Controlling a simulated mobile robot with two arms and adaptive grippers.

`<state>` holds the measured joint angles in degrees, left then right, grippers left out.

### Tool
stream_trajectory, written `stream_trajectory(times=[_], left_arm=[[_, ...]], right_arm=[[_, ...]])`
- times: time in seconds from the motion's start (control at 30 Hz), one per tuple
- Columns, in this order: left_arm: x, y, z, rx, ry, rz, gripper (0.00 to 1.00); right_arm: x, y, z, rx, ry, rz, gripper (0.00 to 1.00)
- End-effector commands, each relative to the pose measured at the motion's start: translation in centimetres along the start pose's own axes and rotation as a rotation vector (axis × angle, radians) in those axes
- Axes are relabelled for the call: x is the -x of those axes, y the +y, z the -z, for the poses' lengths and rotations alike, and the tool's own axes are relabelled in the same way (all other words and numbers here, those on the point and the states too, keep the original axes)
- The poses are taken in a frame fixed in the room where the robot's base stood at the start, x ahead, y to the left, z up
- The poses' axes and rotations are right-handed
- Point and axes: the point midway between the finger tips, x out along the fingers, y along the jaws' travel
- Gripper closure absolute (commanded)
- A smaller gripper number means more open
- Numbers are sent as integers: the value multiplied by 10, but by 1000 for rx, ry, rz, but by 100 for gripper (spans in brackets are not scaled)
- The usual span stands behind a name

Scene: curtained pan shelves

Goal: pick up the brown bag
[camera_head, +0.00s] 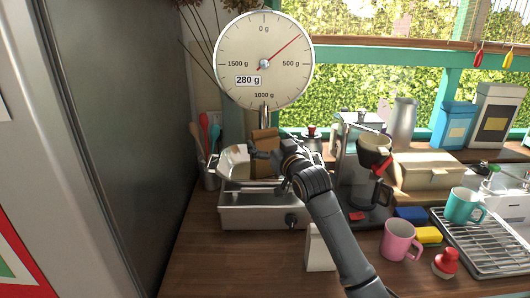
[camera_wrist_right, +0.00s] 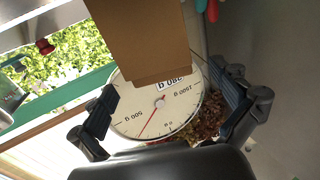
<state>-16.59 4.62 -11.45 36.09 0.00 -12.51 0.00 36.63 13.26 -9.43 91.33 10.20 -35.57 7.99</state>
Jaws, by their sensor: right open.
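In the right wrist view the brown bag (camera_wrist_right: 140,38) is large at the top centre, in front of the dial. My right gripper (camera_head: 264,158) is at the near side of the bag in the head view. In the right wrist view my right gripper (camera_wrist_right: 165,82) is open, with one finger on each side and the bag's end in the gap between them. My left gripper is not in view.
A white item (camera_head: 234,161) is left of the bag on the scale. A coffee maker (camera_head: 372,165), pink mug (camera_head: 400,241), teal mug (camera_head: 463,206) and dish rack (camera_head: 490,250) are to the right. A white bag (camera_head: 319,249) stands beside my right arm. Front-left counter is clear.

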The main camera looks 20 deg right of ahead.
Motion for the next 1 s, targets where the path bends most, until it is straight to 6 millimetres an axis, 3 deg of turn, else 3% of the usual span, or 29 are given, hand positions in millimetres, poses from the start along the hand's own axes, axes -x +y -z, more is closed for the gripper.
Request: stream_trajectory(times=[0.1, 0.3, 0.63, 1.0], left_arm=[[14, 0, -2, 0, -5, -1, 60], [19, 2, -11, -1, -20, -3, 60], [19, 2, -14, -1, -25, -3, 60], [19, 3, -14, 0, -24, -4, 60]], right_arm=[[-16, 2, 6, 0, -2, 0, 0], [-35, 2, 3, 0, -1, 0, 0], [-39, 2, 2, 0, 0, 1, 0], [-38, 2, 1, 0, -1, 0, 75]])
